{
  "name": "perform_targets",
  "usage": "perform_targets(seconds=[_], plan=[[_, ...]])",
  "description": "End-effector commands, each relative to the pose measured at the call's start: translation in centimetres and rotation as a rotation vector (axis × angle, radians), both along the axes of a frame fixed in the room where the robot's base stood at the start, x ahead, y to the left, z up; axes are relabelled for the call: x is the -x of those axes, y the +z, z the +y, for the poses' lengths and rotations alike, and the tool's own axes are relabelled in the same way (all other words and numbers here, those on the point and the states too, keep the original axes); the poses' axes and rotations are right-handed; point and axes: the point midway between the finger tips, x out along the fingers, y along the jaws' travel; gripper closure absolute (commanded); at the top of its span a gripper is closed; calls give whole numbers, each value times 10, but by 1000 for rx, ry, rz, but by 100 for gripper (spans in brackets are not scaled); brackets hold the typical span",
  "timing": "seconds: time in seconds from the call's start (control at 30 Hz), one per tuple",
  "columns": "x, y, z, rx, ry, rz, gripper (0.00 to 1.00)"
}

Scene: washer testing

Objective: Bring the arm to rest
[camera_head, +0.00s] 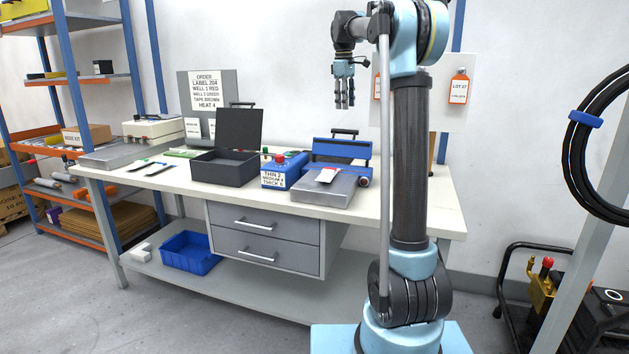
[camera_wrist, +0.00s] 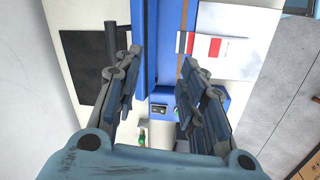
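My arm (camera_head: 409,160) stands upright at the right of the head view, with its forearm bent over at the top. My gripper (camera_head: 344,98) hangs fingers-down in the air, above the bench and the blue sealer. In the wrist view, the two fingers of my gripper (camera_wrist: 161,62) are spread apart with nothing between them. Beneath them the blue sealer body (camera_wrist: 212,104) and a red-and-white packet (camera_wrist: 206,46) on a grey plate show.
The white bench (camera_head: 380,210) holds the blue sealer (camera_head: 340,149), a grey plate (camera_head: 326,190), a blue box with a thickness label (camera_head: 284,170) and an open dark case (camera_head: 225,169). Shelving (camera_head: 75,80) stands at left. A cart (camera_head: 530,275) stands at right.

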Motion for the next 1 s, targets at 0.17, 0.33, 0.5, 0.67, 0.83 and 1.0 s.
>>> perform_targets(seconds=[0.17,0.33,0.5,0.67,0.83,1.0], plan=[[51,-9,-13,-13,-94,-20,63],[100,-24,-25,-30,-191,-34,63],[149,-45,-36,-49,-288,-49,63],[197,-70,-45,-67,-379,-60,63],[247,-102,-53,-87,-476,-73,63],[297,-139,-60,-106,-574,-86,63]])
